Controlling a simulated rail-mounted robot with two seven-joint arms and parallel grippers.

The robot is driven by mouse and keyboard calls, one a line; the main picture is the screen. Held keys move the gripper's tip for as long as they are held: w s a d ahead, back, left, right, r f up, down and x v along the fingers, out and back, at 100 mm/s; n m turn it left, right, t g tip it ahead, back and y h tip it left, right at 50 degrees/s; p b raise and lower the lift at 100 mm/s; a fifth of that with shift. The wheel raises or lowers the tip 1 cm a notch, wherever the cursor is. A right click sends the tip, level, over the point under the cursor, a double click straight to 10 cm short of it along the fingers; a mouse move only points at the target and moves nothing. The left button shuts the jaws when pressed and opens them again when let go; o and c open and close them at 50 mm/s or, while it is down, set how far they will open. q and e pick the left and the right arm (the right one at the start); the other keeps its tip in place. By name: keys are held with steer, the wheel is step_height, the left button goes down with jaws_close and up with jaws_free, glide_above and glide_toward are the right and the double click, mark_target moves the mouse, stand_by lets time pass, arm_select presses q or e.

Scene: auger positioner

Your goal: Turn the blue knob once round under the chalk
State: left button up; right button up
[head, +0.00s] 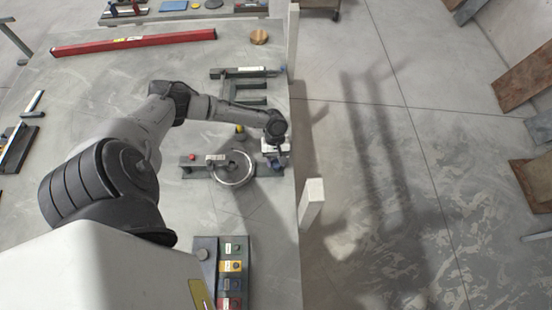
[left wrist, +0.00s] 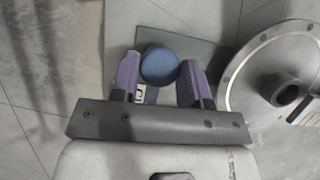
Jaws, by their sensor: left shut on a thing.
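My left gripper (head: 276,152) is at the right end of the positioner (head: 190,172), near the table's right edge. In the left wrist view its two purple fingers (left wrist: 159,76) are shut on the round blue knob (left wrist: 160,64), one on each side. The knob stands over a dark plate. Beside it is the positioner's grey metal disc (left wrist: 248,85) with a dark round hub; in the head view the disc (head: 233,183) shows as a bright ring. I cannot make out the chalk. My right gripper is not in view.
A block with coloured buttons (head: 232,268) stands at the near side of the table. A green frame (head: 245,88) and a long red level (head: 133,43) lie farther back. A white post (head: 312,203) stands at the right edge; beyond is open floor.

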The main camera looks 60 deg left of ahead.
arm_select(q)
steer(key=n+t+p, duration=0.1)
steer(key=n+p, duration=0.1)
steer(key=p, duration=0.2)
steer(key=n+t+p, duration=0.1)
steer(key=n+p, duration=0.2)
steer(key=p, duration=0.2)
steer(key=n+t+p, duration=0.1)
steer(key=n+p, duration=0.2)
steer(key=p, duration=0.1)
steer(key=shift+s+r, duration=0.2)
steer(key=shift+r, duration=0.1)
steer(key=n+p, duration=0.2)
steer(key=shift+f+t+p, duration=0.15)
steer(key=shift+t+p, duration=0.25)
steer(key=shift+n+p, duration=0.3)
steer(key=shift+n, duration=0.1)
steer(key=shift+f, duration=0.1)
steer(key=o, duration=0.9)
steer(key=shift+s, duration=0.1)
steer(key=shift+a+r, duration=0.1)
steer(key=shift+r, duration=0.2)
steer(key=p+v, duration=0.3)
steer(key=v, duration=1)
steer(key=shift+s, duration=0.2)
